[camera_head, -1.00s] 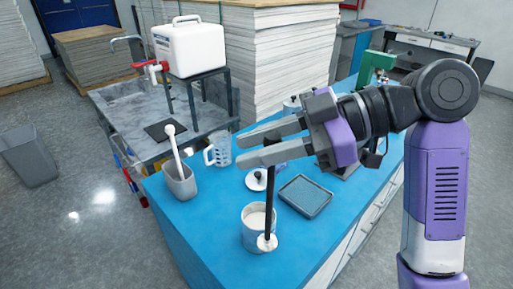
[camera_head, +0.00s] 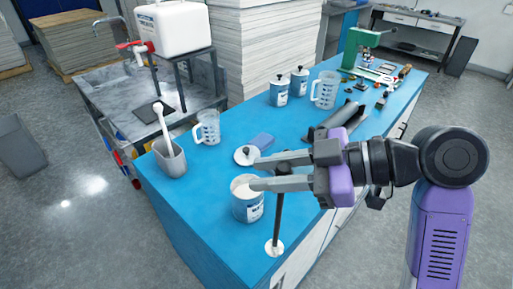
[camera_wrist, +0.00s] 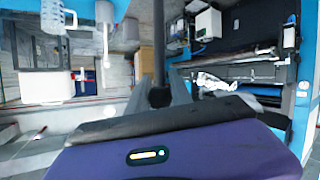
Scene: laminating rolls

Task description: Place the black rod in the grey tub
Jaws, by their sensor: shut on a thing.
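The black rod (camera_head: 279,215) hangs upright from my gripper (camera_head: 262,174), with a white disc at its lower end. The disc appears in front of and right of the open can, near the bench's front edge; I cannot tell whether it touches anything. My gripper is shut on the rod. In the wrist view the rod (camera_wrist: 159,45) runs up between the fingers. The grey tub (camera_head: 171,161) stands on the blue bench at the left, left of my gripper. A white-handled tool (camera_head: 161,123) leans in it.
An open white can (camera_head: 247,205) stands just left of the rod. Lidded cans (camera_head: 279,92) and another jug (camera_head: 325,90) stand farther back. The bench's front left corner is clear.

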